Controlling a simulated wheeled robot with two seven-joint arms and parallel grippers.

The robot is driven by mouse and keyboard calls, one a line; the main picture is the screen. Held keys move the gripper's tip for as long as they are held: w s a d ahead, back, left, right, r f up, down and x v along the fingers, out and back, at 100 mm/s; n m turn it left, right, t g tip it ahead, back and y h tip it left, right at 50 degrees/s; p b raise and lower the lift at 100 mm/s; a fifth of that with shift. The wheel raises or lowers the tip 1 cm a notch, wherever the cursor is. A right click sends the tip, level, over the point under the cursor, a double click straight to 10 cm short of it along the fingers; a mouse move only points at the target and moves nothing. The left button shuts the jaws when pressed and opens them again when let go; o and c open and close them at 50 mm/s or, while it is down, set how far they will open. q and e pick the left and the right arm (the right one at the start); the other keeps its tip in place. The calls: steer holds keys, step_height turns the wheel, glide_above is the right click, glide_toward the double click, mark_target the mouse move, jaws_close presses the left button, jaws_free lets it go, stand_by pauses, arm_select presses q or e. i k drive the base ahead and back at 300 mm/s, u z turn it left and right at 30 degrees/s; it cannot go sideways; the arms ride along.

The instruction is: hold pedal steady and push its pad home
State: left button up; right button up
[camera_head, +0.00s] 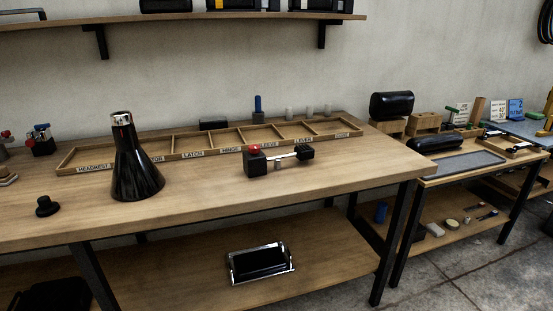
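What looks like the pedal lies on the workbench, right of the middle: a black block with a red top (255,161), a thin metallic bar (283,155) running right from it, and a black pad-like end (304,153). A small metallic cylinder (278,165) stands by the bar. Whether the pad is fully seated on the bar is too small to tell. Neither of my grippers is in view, and nothing is seen touching the pedal.
A black cone with a metallic top (135,165) stands left of the pedal. A labelled, divided wooden tray (187,155) lies behind them. A black knob (46,206) sits at the left front. The bench's front right (330,181) is clear. A second bench (460,173) stands to the right.

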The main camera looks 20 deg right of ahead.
mark_target(305, 152)
steer(key=u, duration=2.85)
steer(key=k, duration=2.25)
steer(key=z, duration=2.75)
steer(key=k, duration=0.25)
steer(key=u, duration=0.95)
steer(key=i, duration=0.95)
steer(key=z, duration=0.55)
